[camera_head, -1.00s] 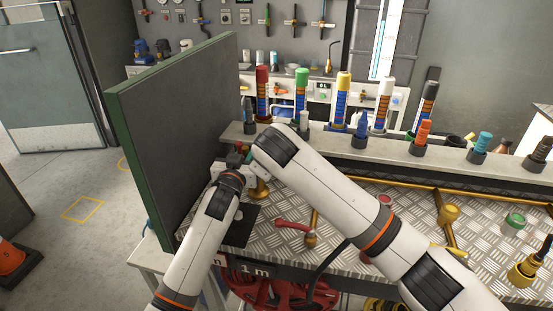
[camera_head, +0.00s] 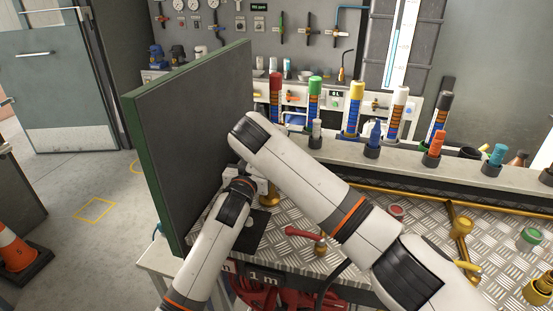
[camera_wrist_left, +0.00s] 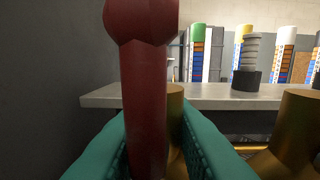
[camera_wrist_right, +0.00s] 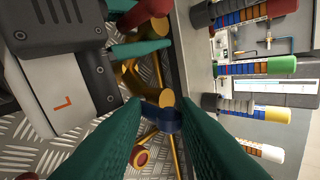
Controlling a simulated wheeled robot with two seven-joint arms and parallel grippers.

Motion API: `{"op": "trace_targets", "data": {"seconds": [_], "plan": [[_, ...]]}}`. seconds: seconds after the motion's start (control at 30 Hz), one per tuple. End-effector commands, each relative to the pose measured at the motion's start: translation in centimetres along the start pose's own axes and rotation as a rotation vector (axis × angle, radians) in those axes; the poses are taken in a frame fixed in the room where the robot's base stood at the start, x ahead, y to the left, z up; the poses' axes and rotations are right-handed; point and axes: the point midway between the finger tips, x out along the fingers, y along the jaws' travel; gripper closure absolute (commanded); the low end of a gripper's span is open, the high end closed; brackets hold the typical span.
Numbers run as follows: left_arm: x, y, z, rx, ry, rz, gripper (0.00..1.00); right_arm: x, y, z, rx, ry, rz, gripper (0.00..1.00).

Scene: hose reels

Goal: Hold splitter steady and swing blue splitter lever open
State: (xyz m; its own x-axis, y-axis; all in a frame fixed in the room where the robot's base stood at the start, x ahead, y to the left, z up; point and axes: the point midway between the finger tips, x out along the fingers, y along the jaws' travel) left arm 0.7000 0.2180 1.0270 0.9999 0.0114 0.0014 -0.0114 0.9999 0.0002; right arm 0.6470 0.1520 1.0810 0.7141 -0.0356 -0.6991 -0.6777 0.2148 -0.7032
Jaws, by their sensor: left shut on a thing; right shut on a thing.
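The splitter shows in the right wrist view as a brass body (camera_wrist_right: 130,80) with a blue lever (camera_wrist_right: 162,120). My right gripper (camera_wrist_right: 168,108) is shut on the blue lever at its fingertips. My left gripper (camera_wrist_left: 158,115) is shut on a dark red handle (camera_wrist_left: 146,85), which stands upright between its teal fingers. A brass post (camera_wrist_left: 176,115) shows just behind it. In the head view my left gripper (camera_head: 258,176) is beside the dark panel, partly covered. My right arm hides my right gripper and most of the splitter there.
The large green-edged panel (camera_head: 195,135) stands close on the left. A red lever (camera_head: 303,235) and brass pipework (camera_head: 461,235) lie on the tread-plate bench (camera_head: 345,268). Behind is a shelf with coloured nozzles (camera_head: 373,138). An orange cone (camera_head: 14,250) stands on the floor.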

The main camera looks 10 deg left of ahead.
Motion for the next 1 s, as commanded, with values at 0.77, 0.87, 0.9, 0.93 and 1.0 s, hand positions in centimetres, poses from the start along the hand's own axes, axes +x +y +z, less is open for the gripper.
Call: {"op": "trace_targets", "data": {"seconds": [0.77, 0.87, 0.9, 0.93, 1.0], "plan": [[0.1, 0.1, -0.3, 0.0, 0.007, 0.003, 1.0, 0.1, 0.5, 0.0, -0.003, 0.003, 0.012, 0.52], [0.1, 0.1, -0.2, -0.001, 0.007, 0.003, 1.0, 0.0, 0.6, 0.0, -0.004, 0.002, 0.012, 0.52], [0.1, 0.1, -0.2, -0.001, 0.007, 0.003, 1.0, -0.2, 0.6, 0.1, -0.004, 0.001, 0.012, 0.52], [0.1, 0.1, -0.2, -0.001, 0.007, 0.003, 1.0, -0.4, 0.6, 0.1, -0.004, 0.0, 0.012, 0.52], [0.1, 0.1, -0.2, -0.001, 0.007, 0.004, 1.0, -1.2, 0.5, 0.2, -0.005, -0.003, 0.011, 0.52]]}}
